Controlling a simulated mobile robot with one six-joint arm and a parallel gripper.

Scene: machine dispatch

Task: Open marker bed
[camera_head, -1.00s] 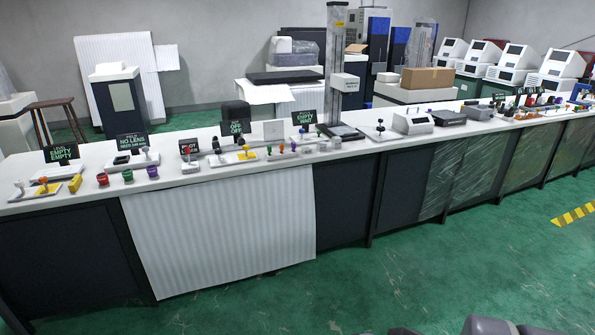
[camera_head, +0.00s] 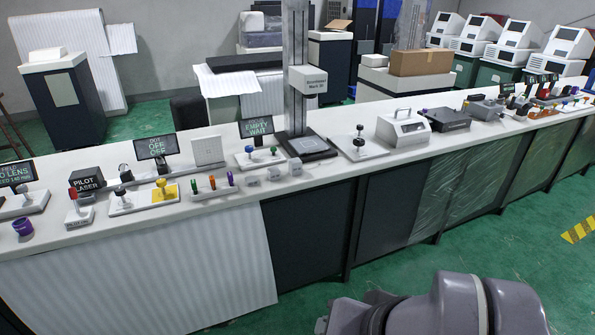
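The marker is probably the tall grey column (camera_head: 296,50) on the long white counter, with a white box (camera_head: 307,82) carrying dark lettering on its front. A flat dark bed (camera_head: 306,147) lies at the column's foot. I cannot tell whether the bed is open or shut. A small screen (camera_head: 256,128) reading "EMPTY WAIT" stands left of it, behind a small panel with blue and green knobs (camera_head: 263,154). A grey part of my arm shows at the bottom right, well in front of the counter. My gripper's fingers are not in view.
Small white blocks (camera_head: 274,172) lie along the counter's front edge before the bed. A plate with a dark-knobbed lever (camera_head: 359,144) and a white handled box (camera_head: 403,127) stand to the right. Green floor (camera_head: 400,268) in front of the counter is clear.

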